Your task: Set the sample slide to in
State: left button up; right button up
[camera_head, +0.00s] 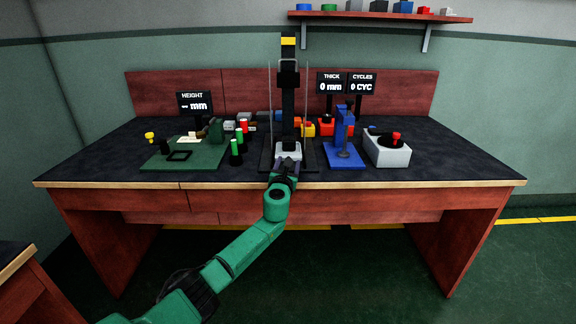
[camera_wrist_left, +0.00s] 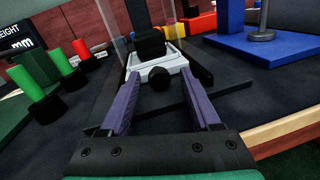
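The sample slide appears to be the light grey block (camera_head: 288,151) low at the front of the tall black test stand (camera_head: 288,95), between two clear side panels. It also shows in the left wrist view (camera_wrist_left: 147,72), with a round dark knob (camera_wrist_left: 159,79) on its near face. My left gripper (camera_head: 285,164) reaches it from the front. In the left wrist view its purple fingers (camera_wrist_left: 160,84) are spread, one on each side of the knob. I cannot tell whether they touch it. My right gripper is not in view.
Green and red capped posts (camera_head: 236,148) and a green plate fixture (camera_head: 180,155) stand left of the stand. A blue fixture (camera_head: 345,150) and a grey box with a red button (camera_head: 388,152) stand right. The front table strip is mostly clear.

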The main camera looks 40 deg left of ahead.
pick_arm(q)
jog(key=shift+s+r, duration=0.1)
jog(key=shift+s, duration=0.05)
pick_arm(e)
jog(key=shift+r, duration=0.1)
pick_arm(q)
jog(key=p+v, duration=0.4)
jog(key=v, duration=1)
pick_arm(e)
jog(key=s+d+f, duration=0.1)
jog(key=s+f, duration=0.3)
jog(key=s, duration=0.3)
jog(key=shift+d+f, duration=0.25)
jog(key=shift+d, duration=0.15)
pick_arm(q)
jog(key=shift+s+d, duration=0.1)
jog(key=shift+s, duration=0.05)
